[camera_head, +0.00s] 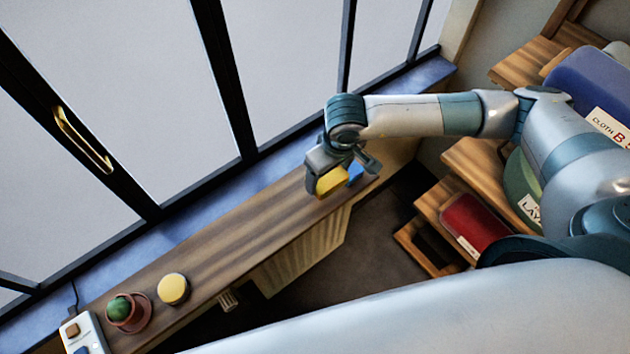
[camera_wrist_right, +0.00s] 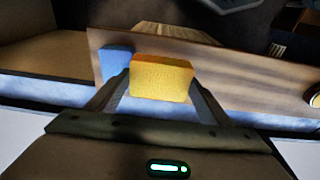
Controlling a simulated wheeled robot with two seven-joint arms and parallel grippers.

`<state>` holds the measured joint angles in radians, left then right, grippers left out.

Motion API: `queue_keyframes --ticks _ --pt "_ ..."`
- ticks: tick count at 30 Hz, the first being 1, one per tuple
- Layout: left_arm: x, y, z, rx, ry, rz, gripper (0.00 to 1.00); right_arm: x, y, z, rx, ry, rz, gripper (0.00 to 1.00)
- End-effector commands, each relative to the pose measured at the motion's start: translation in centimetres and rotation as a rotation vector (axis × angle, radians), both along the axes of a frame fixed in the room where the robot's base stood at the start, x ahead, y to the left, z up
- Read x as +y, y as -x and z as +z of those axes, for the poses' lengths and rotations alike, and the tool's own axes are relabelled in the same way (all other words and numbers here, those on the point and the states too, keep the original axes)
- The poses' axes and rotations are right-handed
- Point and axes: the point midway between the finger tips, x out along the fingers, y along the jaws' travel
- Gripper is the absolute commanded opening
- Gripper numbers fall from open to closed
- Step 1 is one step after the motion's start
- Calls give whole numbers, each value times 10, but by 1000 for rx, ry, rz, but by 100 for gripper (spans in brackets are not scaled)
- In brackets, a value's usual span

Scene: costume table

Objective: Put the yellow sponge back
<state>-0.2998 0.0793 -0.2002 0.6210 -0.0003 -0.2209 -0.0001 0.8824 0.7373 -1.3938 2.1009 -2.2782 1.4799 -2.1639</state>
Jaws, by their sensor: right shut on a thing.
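The yellow sponge (camera_head: 331,181) is a small block between the fingers of my right gripper (camera_head: 341,174), at the far right end of the wooden sill. In the right wrist view the sponge (camera_wrist_right: 162,78) sits between both fingers, and the gripper (camera_wrist_right: 160,90) is shut on it. A blue block (camera_head: 356,173), perhaps another sponge, is close beside the yellow one; it also shows in the wrist view (camera_wrist_right: 116,61), to the left and partly behind a finger. I cannot tell whether the yellow sponge touches the sill. My left gripper is not in view.
The wooden sill (camera_head: 240,233) runs along the window and is bare in its middle. A round yellow-topped item (camera_head: 173,289), a cactus pot (camera_head: 128,313) and a white switch box (camera_head: 84,335) stand at its left end. Wooden steps with a red roll (camera_head: 475,224) are at right.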

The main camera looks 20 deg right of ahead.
Motion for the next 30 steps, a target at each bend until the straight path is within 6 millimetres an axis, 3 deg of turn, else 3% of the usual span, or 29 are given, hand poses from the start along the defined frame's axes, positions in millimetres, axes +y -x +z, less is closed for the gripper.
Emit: queue_keyframes --ticks 3,9,20,30 --pt "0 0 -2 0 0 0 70 16 -12 -13 0 -1 1 52" --pt "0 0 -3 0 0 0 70 27 -21 -21 0 0 0 52" --pt "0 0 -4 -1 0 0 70 27 -21 -23 0 0 0 52" --pt "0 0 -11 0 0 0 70 27 -20 -58 2 1 0 52"
